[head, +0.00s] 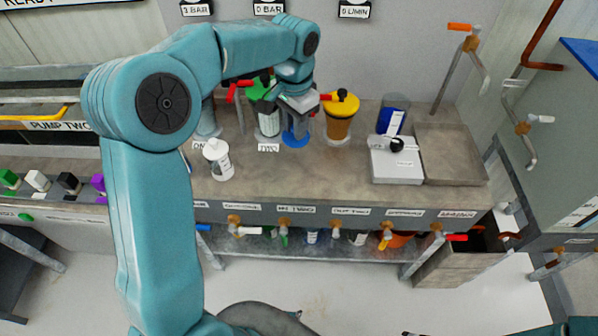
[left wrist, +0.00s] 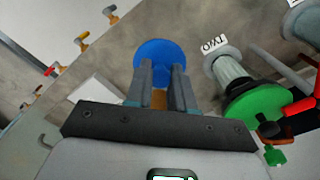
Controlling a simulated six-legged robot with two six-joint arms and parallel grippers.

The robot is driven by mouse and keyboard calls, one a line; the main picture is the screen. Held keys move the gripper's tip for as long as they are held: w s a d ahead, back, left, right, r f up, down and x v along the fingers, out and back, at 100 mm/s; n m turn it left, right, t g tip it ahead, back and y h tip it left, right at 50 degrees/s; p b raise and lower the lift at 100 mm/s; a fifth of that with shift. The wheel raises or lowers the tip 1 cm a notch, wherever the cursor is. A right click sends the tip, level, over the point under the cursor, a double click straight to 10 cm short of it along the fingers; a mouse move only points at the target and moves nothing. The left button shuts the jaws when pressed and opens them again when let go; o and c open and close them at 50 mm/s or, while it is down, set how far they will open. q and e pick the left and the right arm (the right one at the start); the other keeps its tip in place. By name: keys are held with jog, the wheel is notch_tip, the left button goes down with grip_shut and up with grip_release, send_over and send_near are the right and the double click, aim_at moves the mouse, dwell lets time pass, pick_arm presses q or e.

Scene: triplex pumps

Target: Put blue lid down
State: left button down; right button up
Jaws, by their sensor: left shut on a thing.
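The blue lid (head: 296,139) is round and sits at the tips of my left gripper (head: 298,112), low over or on the brown counter (head: 300,180). It lies between the green-lidded vessel and the yellow-lidded one. In the left wrist view the blue lid (left wrist: 155,52) shows as a disc beyond the two fingers of my left gripper (left wrist: 161,88), which is shut on it. I cannot tell whether the lid touches the counter. A blue clear container (head: 394,121) with a white label stands at the right. My right gripper is not in view.
The green-lidded vessel (head: 267,121) stands just left of my gripper, the yellow-lidded vessel (head: 340,119) just right. A white-topped jar (head: 218,160) is front left. A white scale (head: 396,168) carries a black-knobbed piece. The counter's front middle is clear.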

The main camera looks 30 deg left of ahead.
pick_arm(q)
jog(key=f, duration=1.1)
jog(key=shift+a+f, duration=0.2)
notch_tip(320, 180, down, 4)
jog(key=shift+f, duration=0.15)
jog(key=shift+d+f, duration=0.1)
jog(key=c, duration=1)
grip_release()
